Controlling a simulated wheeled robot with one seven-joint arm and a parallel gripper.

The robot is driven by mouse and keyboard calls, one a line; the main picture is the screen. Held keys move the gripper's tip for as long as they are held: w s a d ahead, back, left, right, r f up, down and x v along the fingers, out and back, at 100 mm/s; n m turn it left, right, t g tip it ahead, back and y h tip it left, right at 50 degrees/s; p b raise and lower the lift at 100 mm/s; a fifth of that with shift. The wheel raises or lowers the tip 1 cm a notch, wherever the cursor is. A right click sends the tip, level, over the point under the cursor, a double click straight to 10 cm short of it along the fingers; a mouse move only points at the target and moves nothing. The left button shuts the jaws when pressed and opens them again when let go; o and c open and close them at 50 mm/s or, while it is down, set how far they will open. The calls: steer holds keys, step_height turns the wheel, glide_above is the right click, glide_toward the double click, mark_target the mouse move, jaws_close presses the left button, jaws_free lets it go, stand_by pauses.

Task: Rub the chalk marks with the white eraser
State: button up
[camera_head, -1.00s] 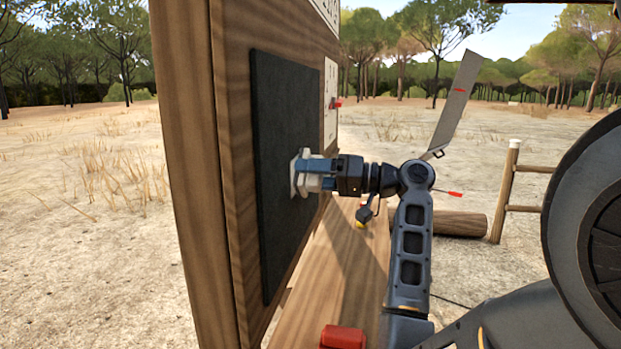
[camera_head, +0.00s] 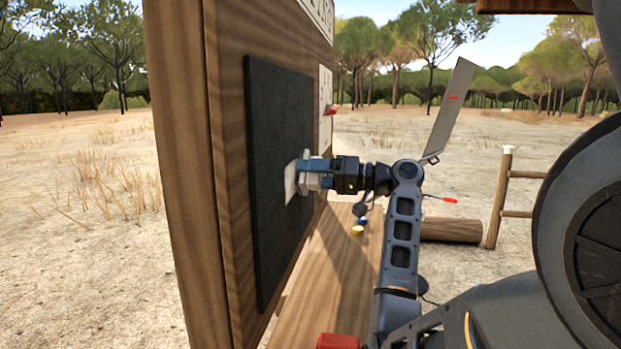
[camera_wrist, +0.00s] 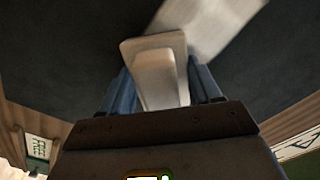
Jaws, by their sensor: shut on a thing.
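My gripper (camera_head: 316,173) is shut on the white eraser (camera_wrist: 157,72), which sits between the blue fingers. It holds the eraser in front of the upright dark board (camera_head: 262,110). A whitish chalk mark (camera_wrist: 213,22) shows on the board just beyond the eraser in the wrist view. In the head view the mark (camera_head: 290,184) shows as a pale patch left of the gripper. The eraser is at or very near the board; I cannot tell whether it touches. Part of the mark is hidden behind the eraser and gripper.
The board is fixed to a wooden panel (camera_head: 228,200). A wooden shelf (camera_head: 325,285) runs below it, with a yellow item (camera_head: 357,230), a blue item (camera_head: 362,221) and a red item (camera_head: 338,341). A thin grey panel (camera_head: 452,105) rises behind my arm.

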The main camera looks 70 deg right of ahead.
mark_target(284, 189)
steer(key=d, duration=0.3)
steer(key=d+b, duration=0.1)
steer(key=d, duration=0.1)
steer(key=shift+w, duration=0.25)
steer(key=shift+a, duration=0.1)
steer(key=shift+s+a+p, duration=0.2)
steer(key=shift+a+p, duration=0.2)
steer(key=shift+a, duration=1.25)
steer(key=shift+a+p, duration=0.45)
steer(key=shift+a, duration=1.75)
steer(key=shift+s+a+p, duration=0.2)
steer(key=shift+a+p, duration=0.05)
steer(key=shift+a, duration=1.25)
steer(key=shift+s+a+p, duration=0.2)
steer(key=shift+a, duration=1.3)
steer(key=shift+s+a+p, duration=0.2)
steer(key=shift+a+p, duration=0.05)
steer(key=shift+a, duration=1.25)
steer(key=shift+w, duration=0.1)
